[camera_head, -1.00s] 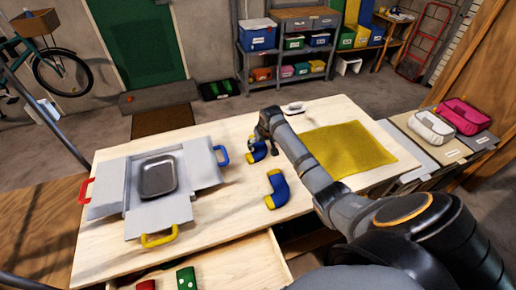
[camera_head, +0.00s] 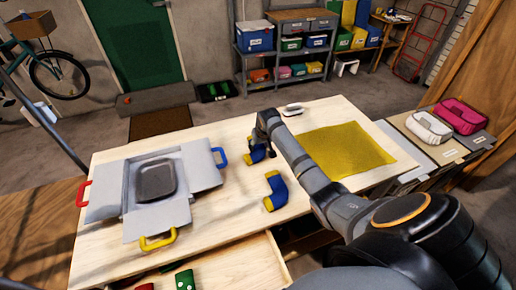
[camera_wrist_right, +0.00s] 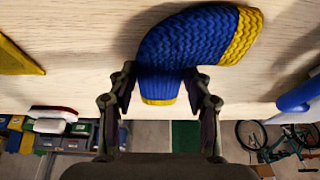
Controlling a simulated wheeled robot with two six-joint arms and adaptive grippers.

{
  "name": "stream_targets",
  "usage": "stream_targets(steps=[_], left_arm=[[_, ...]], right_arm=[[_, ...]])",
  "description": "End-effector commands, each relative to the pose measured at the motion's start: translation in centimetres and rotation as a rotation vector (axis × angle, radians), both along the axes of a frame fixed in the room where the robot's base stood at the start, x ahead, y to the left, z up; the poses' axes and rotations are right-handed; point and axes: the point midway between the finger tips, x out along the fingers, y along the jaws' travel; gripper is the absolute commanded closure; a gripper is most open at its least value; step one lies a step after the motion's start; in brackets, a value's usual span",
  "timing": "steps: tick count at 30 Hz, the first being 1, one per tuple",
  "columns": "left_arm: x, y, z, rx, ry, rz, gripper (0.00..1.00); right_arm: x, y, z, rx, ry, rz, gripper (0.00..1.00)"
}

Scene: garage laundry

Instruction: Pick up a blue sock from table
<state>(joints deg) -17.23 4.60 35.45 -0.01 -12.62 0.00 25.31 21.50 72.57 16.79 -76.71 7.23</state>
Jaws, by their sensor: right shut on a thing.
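A blue sock (camera_head: 257,156) with yellow ends lies on the wooden table (camera_head: 215,230), right of the tray box. My right gripper (camera_head: 266,147) is down at this sock and partly covers it. In the right wrist view, the ribbed blue sock (camera_wrist_right: 190,42) sits between the two fingers of my right gripper (camera_wrist_right: 160,82), which are shut on it. It is still close to the table top. A second blue sock (camera_head: 279,189) with yellow ends lies apart, nearer the front. My left gripper is not in view.
A grey tray (camera_head: 156,179) lies in an open white box (camera_head: 203,170) with coloured handles at left. A yellow cloth (camera_head: 345,150) covers the right part. A white-topped item (camera_head: 293,108) is at the back edge. An open drawer (camera_head: 235,268) juts out in front.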

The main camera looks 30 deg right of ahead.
Motion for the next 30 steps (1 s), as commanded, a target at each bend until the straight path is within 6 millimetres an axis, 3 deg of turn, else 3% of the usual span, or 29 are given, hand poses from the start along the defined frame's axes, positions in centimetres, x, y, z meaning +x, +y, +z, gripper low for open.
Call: stream_targets(steps=[6, 13, 21, 30], left_arm=[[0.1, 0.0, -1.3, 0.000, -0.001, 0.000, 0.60], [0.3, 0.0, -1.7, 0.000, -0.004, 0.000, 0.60], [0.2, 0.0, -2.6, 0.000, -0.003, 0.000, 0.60], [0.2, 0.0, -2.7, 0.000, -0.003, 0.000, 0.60]], right_arm=[[-0.1, 0.0, 3.1, -0.004, -0.006, 0.001, 0.79], [-5.0, 1.7, 9.1, -0.008, -0.005, 0.004, 0.79], [-11.2, 3.9, 11.7, -0.006, 0.002, 0.003, 0.79], [-13.2, 4.8, 12.8, 0.000, 0.000, 0.000, 0.79]])
